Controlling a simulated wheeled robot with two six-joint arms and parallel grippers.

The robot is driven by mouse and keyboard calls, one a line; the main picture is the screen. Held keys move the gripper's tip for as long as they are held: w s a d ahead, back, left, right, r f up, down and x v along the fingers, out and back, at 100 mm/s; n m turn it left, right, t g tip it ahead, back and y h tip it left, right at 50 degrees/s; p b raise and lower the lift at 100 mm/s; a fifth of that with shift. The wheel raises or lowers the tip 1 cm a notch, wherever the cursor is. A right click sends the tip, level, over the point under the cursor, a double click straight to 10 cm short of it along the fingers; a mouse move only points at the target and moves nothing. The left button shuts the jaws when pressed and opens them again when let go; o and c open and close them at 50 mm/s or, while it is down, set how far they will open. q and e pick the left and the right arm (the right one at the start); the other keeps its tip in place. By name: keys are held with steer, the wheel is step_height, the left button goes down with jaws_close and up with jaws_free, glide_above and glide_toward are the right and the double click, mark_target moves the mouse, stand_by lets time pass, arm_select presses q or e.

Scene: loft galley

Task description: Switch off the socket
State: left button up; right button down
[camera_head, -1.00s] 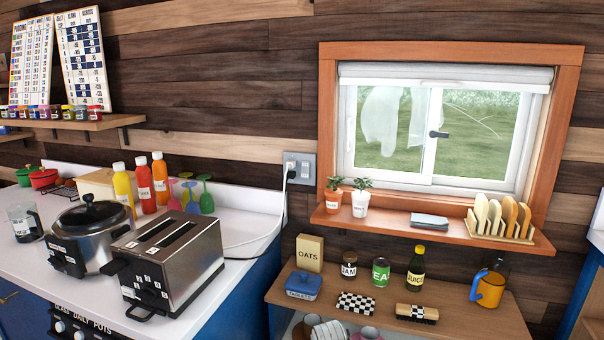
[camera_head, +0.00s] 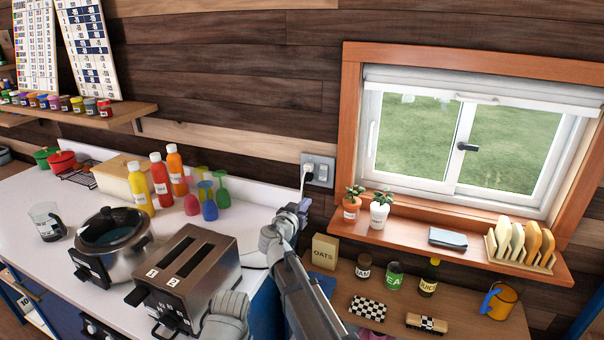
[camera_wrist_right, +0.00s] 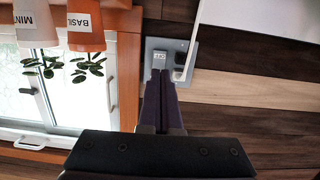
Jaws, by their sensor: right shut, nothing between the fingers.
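The wall socket (camera_head: 318,170) is a grey plate on the wood wall, left of the window. A white plug with a cord (camera_head: 307,170) sits in its left half, and a light switch (camera_head: 323,172) is on its right half. My right gripper (camera_head: 303,206) is shut and empty, just below the socket in the head view. In the right wrist view, the shut fingertips (camera_wrist_right: 161,86) point at the socket plate (camera_wrist_right: 172,45), close to the small labelled switch (camera_wrist_right: 160,59). I cannot tell whether they touch it.
The toaster (camera_head: 187,275) and cooker (camera_head: 110,240) stand on the white counter, left of my right arm. Potted plants (camera_head: 380,212) stand on the window ledge, right of the socket. Below it, a wooden shelf (camera_head: 390,323) holds jars and an oats box (camera_head: 325,251).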

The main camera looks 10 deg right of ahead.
mark_target(321, 180)
steer(key=shift+w+a+r, duration=0.3)
steer(key=shift+r, duration=0.05)
steer(key=b+x, duration=0.1)
steer(key=x, duration=1.3)
steer(key=shift+w+r+b, duration=0.1)
steer(key=shift+r+b, duration=0.05)
steer(key=shift+b, duration=0.2)
